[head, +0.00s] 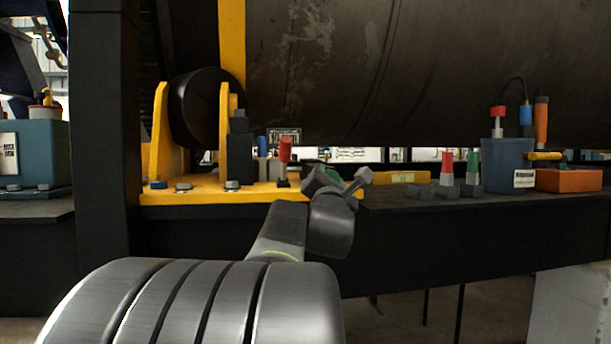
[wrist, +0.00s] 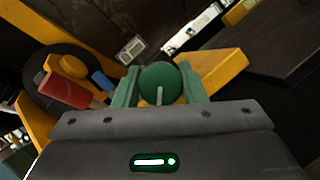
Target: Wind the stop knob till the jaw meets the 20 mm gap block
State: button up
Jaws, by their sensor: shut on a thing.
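My gripper (head: 334,178) is at the right end of the yellow bracket base in the head view. In the wrist view my gripper (wrist: 160,88) has its green fingers on both sides of a round green knob (wrist: 160,78) with a pale line on its face, and is shut on it. A red-handled piece (head: 284,150) stands upright on the bracket, left of my gripper; it also shows in the wrist view (wrist: 66,90). A blue-topped piece (head: 262,142) is just behind it. I cannot tell which piece is the gap block, nor see the jaw's contact with it.
The yellow bracket (head: 180,196) holds a black roller (head: 200,108) under the large dark drum (head: 330,70). To the right on the beam are red- and green-handled pieces (head: 447,165), a blue tub (head: 506,165) of tools and an orange box (head: 568,180).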

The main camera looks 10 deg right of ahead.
jog(key=shift+m, duration=0.3)
jog(key=o, duration=1)
jog(key=shift+f+b, duration=0.25)
jog(key=shift+b, duration=0.15)
jog(key=shift+n+b, duration=0.3)
jog(key=shift+n, duration=0.2)
